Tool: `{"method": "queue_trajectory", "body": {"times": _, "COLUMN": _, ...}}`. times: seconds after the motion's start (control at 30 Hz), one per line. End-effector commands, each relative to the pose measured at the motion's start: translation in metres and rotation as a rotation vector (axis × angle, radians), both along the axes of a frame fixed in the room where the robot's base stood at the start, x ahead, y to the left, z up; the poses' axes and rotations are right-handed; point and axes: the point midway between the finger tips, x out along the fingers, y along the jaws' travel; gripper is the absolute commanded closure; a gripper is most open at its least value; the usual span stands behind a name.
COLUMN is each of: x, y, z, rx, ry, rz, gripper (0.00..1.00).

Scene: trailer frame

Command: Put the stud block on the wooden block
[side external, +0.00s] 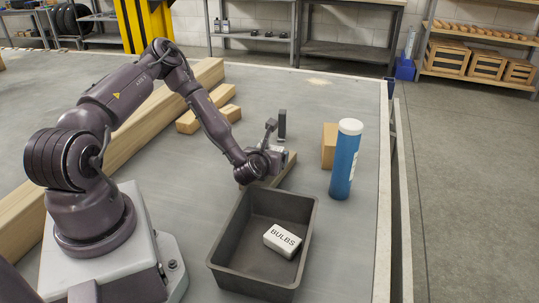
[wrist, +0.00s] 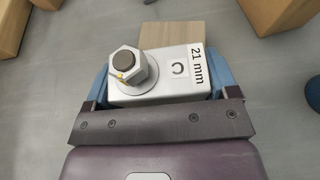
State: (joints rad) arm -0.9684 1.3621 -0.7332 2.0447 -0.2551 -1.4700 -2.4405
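The stud block (wrist: 160,84) is a pale metal block with a hex nut and dark-tipped stud, labelled "21 mm" and "C". It sits between the blue fingers of my gripper (wrist: 158,85), which are closed against its two sides. In the side external view my gripper (side external: 277,155) is low over the table, just beyond the grey bin, and largely hides the block. The wooden block (wrist: 175,38) shows beyond and below the stud block, partly covered by it. It also shows under my gripper in the side view (side external: 287,172). I cannot tell whether the two blocks touch.
A grey bin (side external: 229,228) holding a white BULBS box (side external: 282,241) stands in front. A blue bottle (side external: 345,165) and a tan box (side external: 329,146) stand right. A dark upright post (side external: 282,124) is just behind my gripper. Timber beams (side external: 140,130) lie left.

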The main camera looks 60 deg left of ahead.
Motion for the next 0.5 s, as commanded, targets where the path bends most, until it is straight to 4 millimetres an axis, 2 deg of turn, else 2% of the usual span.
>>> {"method": "queue_trajectory", "body": {"times": 0.03, "x": 0.0, "y": 0.0, "z": 0.0, "rx": -0.001, "ry": 0.001, "rz": 0.0, "gripper": 0.09}}
{"method": "queue_trajectory", "body": {"times": 0.07, "x": 0.0, "y": 0.0, "z": 0.0, "rx": -0.001, "ry": 0.001, "rz": 0.0, "gripper": 0.02}}
{"method": "queue_trajectory", "body": {"times": 0.1, "x": 0.0, "y": 0.0, "z": 0.0, "rx": -0.001, "ry": 0.001, "rz": 0.0, "gripper": 0.0}}
{"method": "queue_trajectory", "body": {"times": 0.37, "x": 0.0, "y": 0.0, "z": 0.003, "rx": 0.0, "ry": 0.0, "rz": -0.001, "gripper": 0.0}}
{"method": "queue_trajectory", "body": {"times": 0.5, "x": -0.01, "y": -0.012, "z": 0.009, "rx": -0.003, "ry": 0.002, "rz": -0.004, "gripper": 0.0}}
